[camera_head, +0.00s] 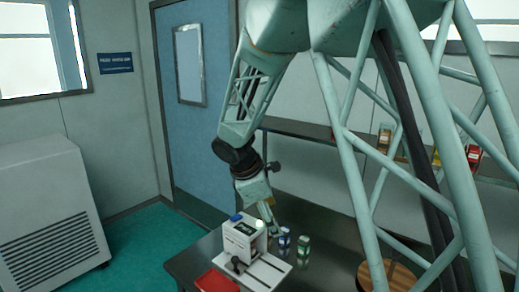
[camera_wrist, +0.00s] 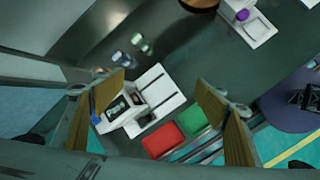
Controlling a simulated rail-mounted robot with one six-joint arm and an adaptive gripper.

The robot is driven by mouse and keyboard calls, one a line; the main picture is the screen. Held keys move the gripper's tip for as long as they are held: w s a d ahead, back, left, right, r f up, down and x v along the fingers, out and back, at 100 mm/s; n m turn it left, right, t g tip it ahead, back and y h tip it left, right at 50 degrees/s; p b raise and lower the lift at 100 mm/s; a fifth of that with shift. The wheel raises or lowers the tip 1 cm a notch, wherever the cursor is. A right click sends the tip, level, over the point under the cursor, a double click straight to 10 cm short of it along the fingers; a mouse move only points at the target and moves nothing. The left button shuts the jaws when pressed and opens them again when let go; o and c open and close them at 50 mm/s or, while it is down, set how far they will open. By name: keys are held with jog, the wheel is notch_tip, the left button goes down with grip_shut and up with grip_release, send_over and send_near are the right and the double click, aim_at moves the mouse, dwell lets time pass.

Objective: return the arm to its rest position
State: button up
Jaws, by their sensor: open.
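My gripper (camera_head: 270,212) hangs from my arm over the dark bench, just above and behind the white machine (camera_head: 240,240) in the head view. In the wrist view my gripper (camera_wrist: 162,86) has its two fingers spread wide with nothing held between them. The white machine (camera_wrist: 118,108) shows below, beside the left finger and partly covered by it. Two small vials, a blue-labelled one (camera_head: 284,240) and a green-labelled one (camera_head: 303,250), stand on the bench right of the machine, apart from my gripper.
A red tray (camera_wrist: 163,139) and a green tray (camera_wrist: 192,115) lie near the bench's edge. A second white device (camera_wrist: 255,27) and a round wooden thing (camera_head: 398,277) are farther along. A shelf (camera_head: 300,130) with small containers runs behind. A large grey cabinet (camera_head: 45,215) stands left.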

jog(key=s+d+r+m+y+b, duration=0.1)
jog(key=s+d+r+m, duration=0.5)
jog(key=s, duration=0.5)
jog(key=s+d+r+m+b, duration=0.1)
jog(key=s+d+r+m, duration=0.3)
jog(key=s+d+r, duration=0.6)
jog(key=s+m+y+b, duration=0.2)
jog(key=s+m, duration=0.6)
jog(key=s, duration=2)
jog(key=shift+d+f+m+y, duration=0.25)
jog(key=shift+f+m+y, duration=0.1)
jog(key=shift+m+y, duration=0.05)
